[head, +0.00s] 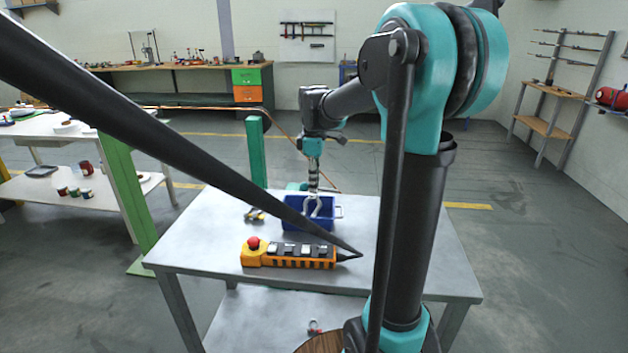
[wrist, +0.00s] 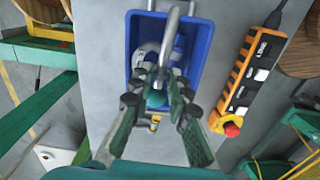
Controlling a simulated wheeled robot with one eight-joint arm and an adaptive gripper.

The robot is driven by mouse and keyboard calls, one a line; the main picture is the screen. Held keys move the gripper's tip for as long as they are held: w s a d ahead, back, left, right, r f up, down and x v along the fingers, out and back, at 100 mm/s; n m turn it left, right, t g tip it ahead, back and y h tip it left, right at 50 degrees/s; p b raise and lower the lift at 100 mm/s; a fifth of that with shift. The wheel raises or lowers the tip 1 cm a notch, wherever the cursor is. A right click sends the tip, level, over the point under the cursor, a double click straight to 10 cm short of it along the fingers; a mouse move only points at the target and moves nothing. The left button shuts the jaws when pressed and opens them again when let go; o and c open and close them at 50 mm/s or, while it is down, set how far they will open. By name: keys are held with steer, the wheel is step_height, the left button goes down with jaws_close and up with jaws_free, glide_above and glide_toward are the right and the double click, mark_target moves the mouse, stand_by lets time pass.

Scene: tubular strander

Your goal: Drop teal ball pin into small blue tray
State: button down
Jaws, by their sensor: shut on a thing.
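The small blue tray (head: 292,222) stands on the grey table, and in the wrist view its rim (wrist: 203,50) surrounds the area beyond my fingers. My gripper (head: 313,185) points down over the tray in the head view. In the wrist view my gripper (wrist: 163,84) is shut on the teal ball pin (wrist: 156,98), whose teal part shows between the fingers. The rest of the pin is largely hidden by them. Grey curved metal pieces (wrist: 147,55) show within the tray's outline; I cannot tell how they rest.
An orange pendant control box (head: 290,256) with a red button lies in front of the tray. A small yellow and black item (head: 255,215) lies left of the tray. A green post (head: 256,155) stands behind the table. The table's right side is clear.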

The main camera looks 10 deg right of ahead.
steer(key=c, duration=1.4)
jaws_free()
steer(key=shift+o, duration=0.2)
step_height(320, 180, up, 12)
